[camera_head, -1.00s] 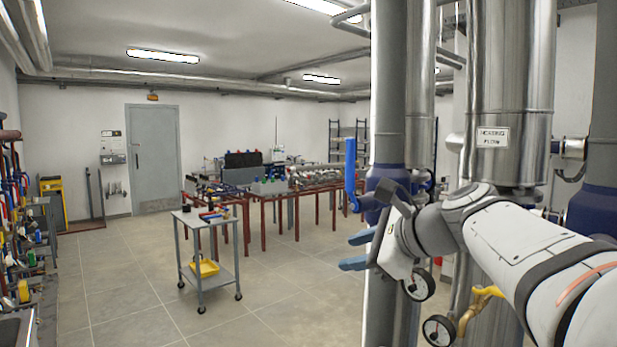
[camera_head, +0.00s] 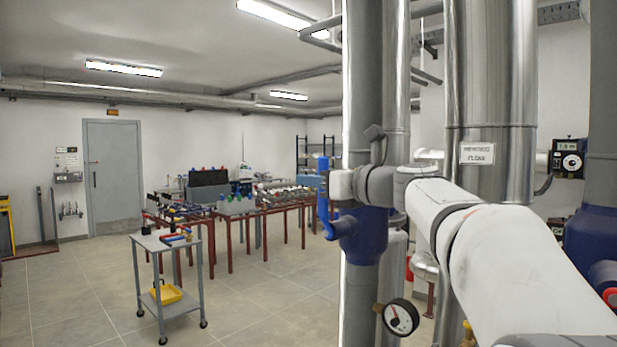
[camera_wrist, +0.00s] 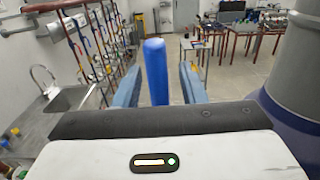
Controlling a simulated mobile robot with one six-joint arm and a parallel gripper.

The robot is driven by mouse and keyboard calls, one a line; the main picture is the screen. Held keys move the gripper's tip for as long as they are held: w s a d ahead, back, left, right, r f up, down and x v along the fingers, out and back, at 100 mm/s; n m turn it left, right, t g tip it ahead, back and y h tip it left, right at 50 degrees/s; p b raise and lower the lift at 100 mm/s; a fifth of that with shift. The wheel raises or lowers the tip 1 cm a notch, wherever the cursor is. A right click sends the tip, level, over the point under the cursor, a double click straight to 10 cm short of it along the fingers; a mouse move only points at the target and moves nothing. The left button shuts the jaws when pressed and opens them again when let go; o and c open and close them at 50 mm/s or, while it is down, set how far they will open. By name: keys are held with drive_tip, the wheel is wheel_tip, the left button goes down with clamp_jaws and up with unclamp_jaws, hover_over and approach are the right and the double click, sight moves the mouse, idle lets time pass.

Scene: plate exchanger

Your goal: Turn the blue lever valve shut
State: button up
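The blue lever (camera_head: 323,185) stands upright at the left side of the blue valve body (camera_head: 365,235) on the grey vertical pipe. In the wrist view the lever (camera_wrist: 156,75) stands upright between the two blue fingers of my gripper (camera_wrist: 159,80), with a gap visible on each side. My gripper is open around the lever. In the head view my white hand (camera_head: 344,187) is right behind the lever, and its fingers are mostly hidden or cannot be told apart from the blue handle.
Grey and silver vertical pipes (camera_head: 490,90) stand close to my arm. A round gauge (camera_head: 400,317) sits below it. In the wrist view a sink (camera_wrist: 62,100) is at left.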

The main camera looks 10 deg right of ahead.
drive_tip(key=shift+w+a, duration=0.1)
drive_tip(key=shift+w, duration=0.1)
drive_tip(key=shift+c, duration=0.3)
clamp_jaws()
